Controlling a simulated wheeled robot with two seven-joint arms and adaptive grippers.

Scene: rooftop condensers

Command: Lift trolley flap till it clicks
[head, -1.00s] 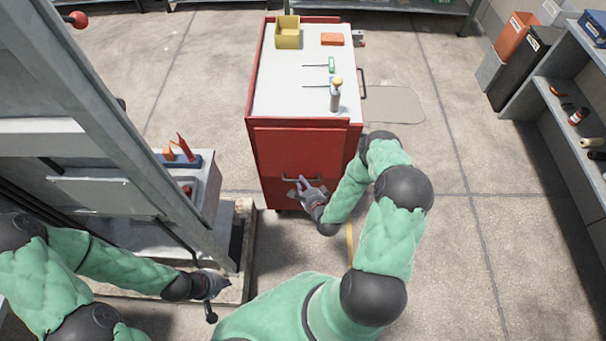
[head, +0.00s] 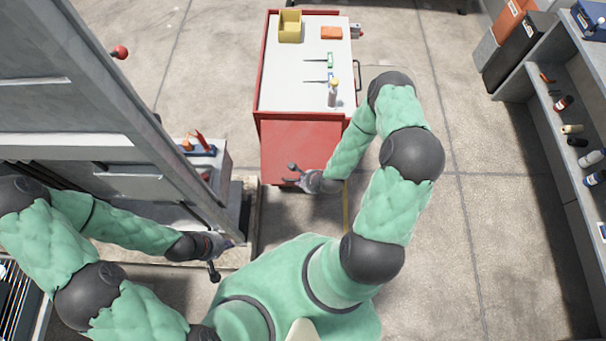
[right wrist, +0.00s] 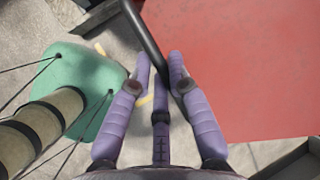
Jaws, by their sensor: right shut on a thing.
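The trolley is a red cabinet with a white top (head: 290,85). Its red front flap (head: 288,140) faces me, looks brightly lit and seems tilted out towards me. A dark bar handle (right wrist: 145,35) runs beside the red panel in the right wrist view. My right gripper (head: 296,179) is at the flap's lower edge. In the right wrist view, its purple fingers (right wrist: 160,70) are closed around the bar. My left gripper (head: 218,250) is low at the left, away from the trolley, beside a grey cabinet; its fingers are too small to judge.
A large grey metal structure (head: 90,100) fills the left. Shelves (head: 560,130) line the right. Floor right of the trolley is clear.

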